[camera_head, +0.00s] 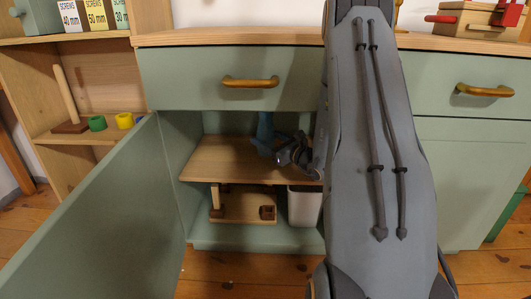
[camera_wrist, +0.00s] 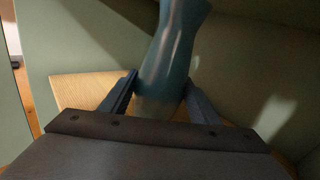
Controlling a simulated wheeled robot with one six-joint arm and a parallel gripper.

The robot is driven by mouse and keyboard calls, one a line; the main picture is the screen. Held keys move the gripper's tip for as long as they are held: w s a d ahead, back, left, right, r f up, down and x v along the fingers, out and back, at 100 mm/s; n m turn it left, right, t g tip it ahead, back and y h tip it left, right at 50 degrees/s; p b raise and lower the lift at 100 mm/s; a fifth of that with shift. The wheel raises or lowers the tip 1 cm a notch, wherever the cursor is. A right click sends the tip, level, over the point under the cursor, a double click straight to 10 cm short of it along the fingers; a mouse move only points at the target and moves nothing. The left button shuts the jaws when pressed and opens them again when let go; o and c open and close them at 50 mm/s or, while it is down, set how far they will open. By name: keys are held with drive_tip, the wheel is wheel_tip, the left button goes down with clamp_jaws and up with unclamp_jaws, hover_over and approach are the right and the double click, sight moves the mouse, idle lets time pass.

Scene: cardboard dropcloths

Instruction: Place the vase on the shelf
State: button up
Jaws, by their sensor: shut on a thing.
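The vase (camera_head: 264,127) is a slim blue vessel, standing about upright at the wooden shelf (camera_head: 205,157) inside the open green cabinet. In the wrist view the vase (camera_wrist: 172,60) rises between the two fingers of my gripper (camera_wrist: 167,92), which is shut on its lower part. My gripper (camera_head: 272,149) reaches into the cabinet from the right in the head view. The shelf board (camera_wrist: 80,90) shows behind and below the vase. Whether the vase's base touches the board is hidden by my gripper.
The cabinet door (camera_head: 95,225) stands open at the left. Below the shelf are a wooden item (camera_head: 240,207) and a white bin (camera_head: 304,207). A drawer (camera_head: 190,80) is shut just above the opening. The left part of the shelf is clear.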

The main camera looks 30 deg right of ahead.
wheel_tip(320, 180, down, 4)
drive_tip(key=shift+b, duration=1.1)
drive_tip(key=shift+w+d+f+b, duration=0.15)
drive_tip(key=shift+w+f+b, duration=0.05)
drive_tip(key=shift+f+b, duration=0.25)
drive_tip(key=shift+r, duration=0.1)
drive_tip(key=o, duration=1.5)
drive_tip(key=shift+s, duration=0.2)
drive_tip(key=s+p, duration=0.1)
drive_tip(key=s, duration=0.2)
drive_tip(key=s+d+p, duration=0.1)
drive_tip(key=s+p, duration=0.1)
drive_tip(key=s, duration=0.2)
drive_tip(key=s+d+p, duration=0.1)
drive_tip(key=s, duration=0.3)
drive_tip(key=shift+s+d, duration=0.1)
drive_tip(key=shift+s, duration=0.15)
